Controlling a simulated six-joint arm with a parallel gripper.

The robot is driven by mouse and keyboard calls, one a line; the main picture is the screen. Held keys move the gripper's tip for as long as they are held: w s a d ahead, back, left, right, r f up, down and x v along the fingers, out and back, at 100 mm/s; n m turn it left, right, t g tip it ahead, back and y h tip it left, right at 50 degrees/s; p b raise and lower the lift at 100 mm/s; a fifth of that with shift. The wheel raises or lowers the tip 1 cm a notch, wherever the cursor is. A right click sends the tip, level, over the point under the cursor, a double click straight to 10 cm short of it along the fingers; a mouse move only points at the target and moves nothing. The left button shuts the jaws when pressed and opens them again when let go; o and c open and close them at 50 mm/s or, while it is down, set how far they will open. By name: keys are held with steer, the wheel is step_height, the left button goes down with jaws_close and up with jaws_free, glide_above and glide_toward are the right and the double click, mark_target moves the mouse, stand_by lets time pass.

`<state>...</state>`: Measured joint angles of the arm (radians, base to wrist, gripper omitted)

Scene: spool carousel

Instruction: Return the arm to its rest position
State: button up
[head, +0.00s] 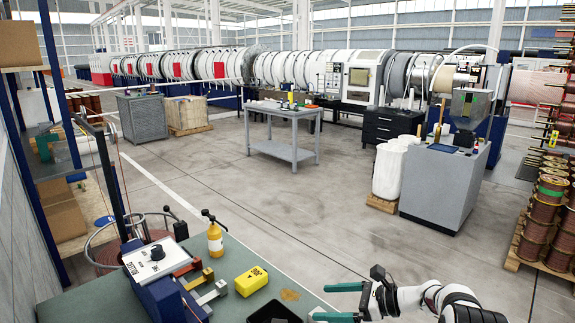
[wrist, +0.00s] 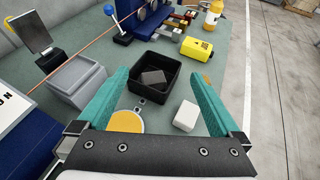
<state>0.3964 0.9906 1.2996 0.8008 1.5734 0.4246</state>
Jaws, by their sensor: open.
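My gripper (head: 338,302) shows at the bottom right of the head view, with two teal fingers spread apart and nothing between them. In the wrist view my gripper (wrist: 170,98) is open above the green bench top (wrist: 222,90). A black open box (wrist: 178,92) with a dark block (wrist: 153,78) inside stands beyond the fingers. A round yellow-topped disc (wrist: 127,122) and a white block (wrist: 186,115) lie on the bench nearer to me, between the fingers in the picture. The fingers appear to touch none of them.
A yellow block (head: 252,281), a yellow bottle (head: 215,241) and a blue machine with a white panel (head: 155,260) stand on the bench. The grey floor (head: 300,200) beyond the bench is mostly clear.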

steer(key=x, duration=1.2)
steer(key=shift+w+a+f, duration=0.1)
step_height(320, 180, up, 6)
steer(key=s+d+r+n+g, duration=0.1)
steer(key=s+d+n+g, duration=0.3)
steer(key=s, duration=0.6)
steer(key=s+d+n+g, duration=0.2)
steer(key=s+n+g, duration=0.35)
steer(key=s, duration=0.45)
steer(key=shift+m+g, duration=0.25)
steer(key=shift+g, duration=0.2)
steer(key=a+f, duration=0.2)
steer(key=a, duration=0.1)
steer(key=w+a+f, duration=0.1)
steer(key=a+f, duration=0.1)
steer(key=a, duration=0.1)
steer(key=a+f, duration=0.2)
steer(key=a, duration=0.2)
steer(key=shift+w+a+f, duration=0.1)
steer(key=shift+w+f, duration=0.1)
steer(key=shift+w, duration=0.1)
steer(key=f, duration=0.2)
steer(key=a+f, duration=0.1)
steer(key=f, duration=0.1)
steer(key=shift+w+f, duration=0.1)
steer(key=shift+f, duration=0.15)
steer(key=v, duration=1.5)
steer(key=shift+a+r, duration=0.2)
steer(key=shift+r, duration=0.2)
